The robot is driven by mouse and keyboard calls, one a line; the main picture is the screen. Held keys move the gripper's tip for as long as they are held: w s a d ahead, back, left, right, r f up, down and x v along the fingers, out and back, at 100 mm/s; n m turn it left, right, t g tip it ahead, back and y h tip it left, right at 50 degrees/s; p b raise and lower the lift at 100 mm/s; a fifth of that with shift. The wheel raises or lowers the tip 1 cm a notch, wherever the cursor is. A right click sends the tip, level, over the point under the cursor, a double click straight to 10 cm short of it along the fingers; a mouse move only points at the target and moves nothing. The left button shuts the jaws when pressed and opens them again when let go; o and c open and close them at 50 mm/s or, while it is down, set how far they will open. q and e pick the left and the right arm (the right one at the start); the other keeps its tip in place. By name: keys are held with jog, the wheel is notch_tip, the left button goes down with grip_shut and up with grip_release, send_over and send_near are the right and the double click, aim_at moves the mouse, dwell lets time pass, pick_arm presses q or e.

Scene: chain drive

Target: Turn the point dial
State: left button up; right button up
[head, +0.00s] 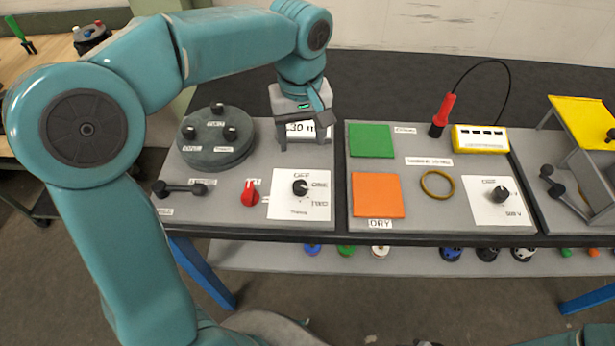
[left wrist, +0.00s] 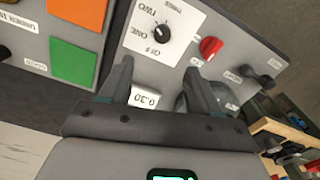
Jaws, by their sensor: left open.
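A black dial (head: 300,187) with a light pointer mark sits on a white plate on the grey table. It also shows in the left wrist view (left wrist: 161,32), beside the words OFF, ONE and TWO. A similar black dial (head: 501,195) sits on another white plate farther right. I cannot read which one is named the point dial. My left gripper (head: 308,140) is open and empty, behind the nearer dial and apart from it. In the left wrist view its fingers (left wrist: 157,76) point toward the dial plate. My right gripper is not in view.
A red knob (head: 250,191) and a black bar handle (head: 180,189) are left of the dial. A round grey turntable (head: 215,150) stands behind them. Green (head: 371,140) and orange (head: 377,195) squares, a ring (head: 437,184) and a red-handled tool (head: 442,114) lie to the right.

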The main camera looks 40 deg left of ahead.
aim_at(300, 186)
pick_arm(q)
jog(key=f, duration=1.4)
jog(key=shift+s+a, duration=0.3)
jog(key=shift+s, duration=0.05)
jog(key=shift+w+d+f, duration=0.15)
jog(key=shift+f, duration=0.25)
jog(key=shift+c, duration=0.6)
jog(key=c, duration=0.9)
